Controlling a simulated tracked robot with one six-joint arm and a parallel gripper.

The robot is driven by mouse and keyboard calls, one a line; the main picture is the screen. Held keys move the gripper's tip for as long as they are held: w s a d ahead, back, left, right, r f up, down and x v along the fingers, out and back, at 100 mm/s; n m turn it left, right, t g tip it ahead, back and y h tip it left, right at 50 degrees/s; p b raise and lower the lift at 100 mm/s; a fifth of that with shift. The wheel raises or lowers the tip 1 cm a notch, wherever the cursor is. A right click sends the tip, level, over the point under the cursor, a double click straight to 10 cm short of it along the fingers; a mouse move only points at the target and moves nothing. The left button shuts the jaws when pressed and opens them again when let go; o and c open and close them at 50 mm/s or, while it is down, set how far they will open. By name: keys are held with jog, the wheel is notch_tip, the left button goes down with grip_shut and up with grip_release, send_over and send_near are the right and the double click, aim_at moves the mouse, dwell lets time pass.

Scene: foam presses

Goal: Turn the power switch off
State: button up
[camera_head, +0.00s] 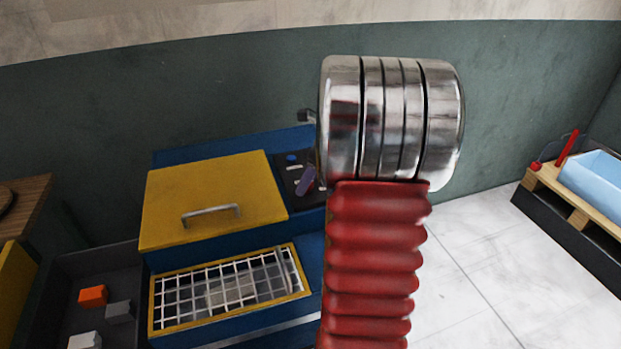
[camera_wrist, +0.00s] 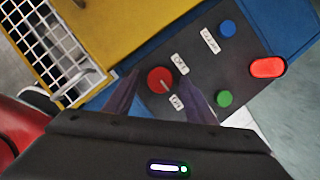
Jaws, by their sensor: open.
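The power switch (camera_wrist: 160,80) is a round red knob on a dark control panel (camera_wrist: 205,75) in the wrist view. A small pale mark on the knob lies on its lower right, and labels reading OFF and ON sit to its right, OFF above and ON below. My gripper (camera_wrist: 160,88) is open, with one dark finger on each side of the knob. I cannot tell whether the fingers touch it. In the head view a purplish finger of my gripper (camera_head: 306,180) shows over the panel (camera_head: 284,172); the knob is hidden there.
The panel also has a blue button (camera_wrist: 227,28), a green button (camera_wrist: 224,98) and a red oval light (camera_wrist: 267,67). The press has a yellow lid (camera_head: 215,190) and a wire grid (camera_head: 230,290). A dark tray (camera_head: 50,300) with small blocks stands left.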

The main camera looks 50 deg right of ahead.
jog(key=shift+c, duration=0.6)
jog(key=c, duration=0.9)
jog(key=shift+d, duration=0.15)
